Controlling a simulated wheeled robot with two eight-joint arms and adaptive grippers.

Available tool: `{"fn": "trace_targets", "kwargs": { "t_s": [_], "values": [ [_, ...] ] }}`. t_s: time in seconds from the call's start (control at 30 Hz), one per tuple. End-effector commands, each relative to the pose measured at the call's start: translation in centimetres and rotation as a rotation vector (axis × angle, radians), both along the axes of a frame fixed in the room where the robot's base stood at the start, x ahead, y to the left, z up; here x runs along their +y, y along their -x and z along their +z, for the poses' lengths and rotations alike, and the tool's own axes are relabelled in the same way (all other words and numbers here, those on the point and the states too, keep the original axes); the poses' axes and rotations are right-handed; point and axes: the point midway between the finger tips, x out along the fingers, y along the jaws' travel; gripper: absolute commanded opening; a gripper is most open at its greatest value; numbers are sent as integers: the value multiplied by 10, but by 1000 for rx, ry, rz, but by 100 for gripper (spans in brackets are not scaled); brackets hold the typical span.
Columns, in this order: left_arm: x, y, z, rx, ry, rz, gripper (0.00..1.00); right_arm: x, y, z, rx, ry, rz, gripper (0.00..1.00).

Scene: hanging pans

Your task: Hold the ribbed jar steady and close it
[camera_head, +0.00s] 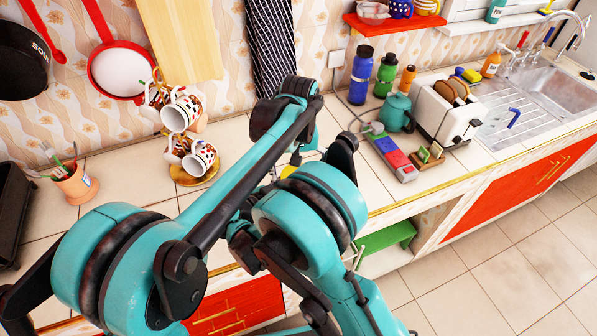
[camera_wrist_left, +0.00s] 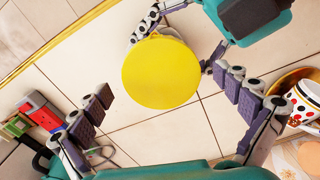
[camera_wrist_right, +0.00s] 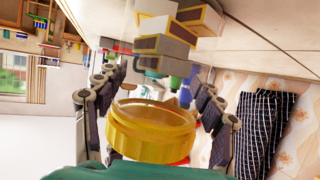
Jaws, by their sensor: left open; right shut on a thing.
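A bright yellow round top (camera_wrist_left: 160,73) of the jar faces the left wrist camera, with a pale grey part behind its upper edge. My left gripper (camera_wrist_left: 163,88) is open, its fingers on either side of the yellow disc and apart from it. My right gripper (camera_wrist_right: 155,85) is shut on the jar; its fingers also show beside the disc in the left wrist view (camera_wrist_left: 183,38). In the right wrist view the jar shows as a yellow ribbed band (camera_wrist_right: 152,135) with a see-through or open middle. My arms hide nearly all of it in the head view.
Mugs hang on a rack (camera_head: 190,172) left of my arms. A teal kettle (camera_head: 397,112), toaster (camera_head: 446,110) and red-blue box (camera_head: 391,156) stand on the right of the counter. A utensil pot (camera_head: 76,184) is at the left. Tile (camera_head: 120,160) between pot and mugs is bare.

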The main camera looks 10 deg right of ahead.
Motion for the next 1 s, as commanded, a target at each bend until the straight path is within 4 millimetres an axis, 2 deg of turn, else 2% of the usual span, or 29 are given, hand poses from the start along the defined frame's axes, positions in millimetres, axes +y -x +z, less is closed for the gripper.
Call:
{"fn": "trace_targets", "kwargs": {
  "t_s": [0.3,0.83,1.0],
  "values": [
    [0,0,39,0,0,0,100,0,0,-1,1,-2,0,0],
    [0,0,43,0,0,1,100,0,0,-1,1,-2,0,0],
    [0,0,62,0,0,1,100,0,0,-1,1,-2,0,0]
  ]
}}
